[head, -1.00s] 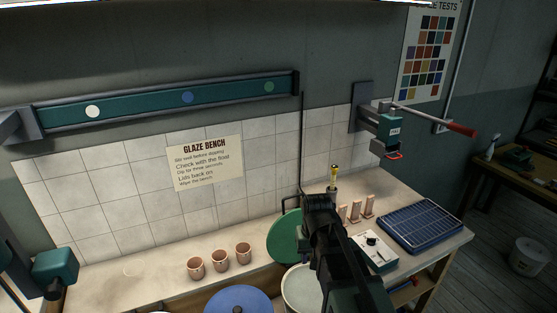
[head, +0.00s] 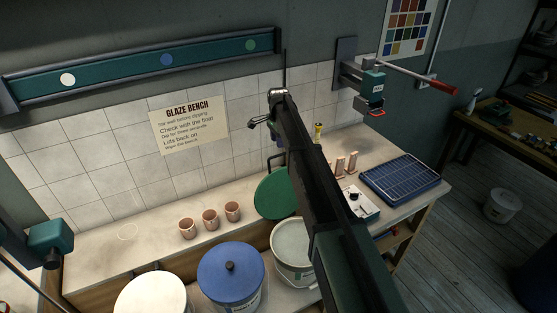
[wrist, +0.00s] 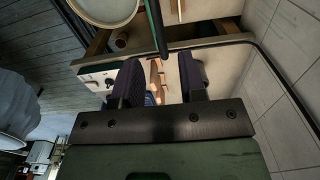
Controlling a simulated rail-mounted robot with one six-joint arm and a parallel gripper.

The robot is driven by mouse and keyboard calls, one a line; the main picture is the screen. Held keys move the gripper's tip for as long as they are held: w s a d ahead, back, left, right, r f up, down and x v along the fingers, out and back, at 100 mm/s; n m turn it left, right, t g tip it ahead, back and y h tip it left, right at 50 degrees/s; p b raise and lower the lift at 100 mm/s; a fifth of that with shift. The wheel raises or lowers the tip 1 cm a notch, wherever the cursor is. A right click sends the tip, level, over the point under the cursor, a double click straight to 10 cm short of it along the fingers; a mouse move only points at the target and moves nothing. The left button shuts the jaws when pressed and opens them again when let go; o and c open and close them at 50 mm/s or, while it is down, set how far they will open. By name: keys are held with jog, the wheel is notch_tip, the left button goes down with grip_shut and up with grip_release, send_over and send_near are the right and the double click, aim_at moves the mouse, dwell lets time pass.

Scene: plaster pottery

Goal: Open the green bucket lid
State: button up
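The green lid (head: 272,196) stands steeply tilted, nearly upright, at the back of an open bucket (head: 291,252) holding pale liquid. In the wrist view, a thin dark green edge (wrist: 155,28), apparently the lid seen edge-on, lies beyond the fingertips, beside the round bucket mouth (wrist: 104,8). My gripper (wrist: 159,80) is open, with two dark purplish fingers apart and nothing visibly held between them. In the head view my arm crosses in front of the bucket's right side and largely hides the gripper, which is above the lid.
A blue-lidded bucket (head: 230,275) and a white-lidded bucket (head: 151,296) stand to the left. Several pink cups (head: 210,220) are on the bench behind. Right of my arm are a small control box (head: 357,203) and a blue grid tray (head: 401,180). A tiled wall closes the back.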

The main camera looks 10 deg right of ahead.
notch_tip(320, 180, down, 6)
jog(key=b, duration=0.4)
jog(key=shift+f+b, duration=0.25)
jog(key=shift+b, duration=0.05)
jog(key=shift+r, duration=0.1)
jog(key=shift+r, duration=0.1)
jog(key=shift+c, duration=0.5)
grip_shut()
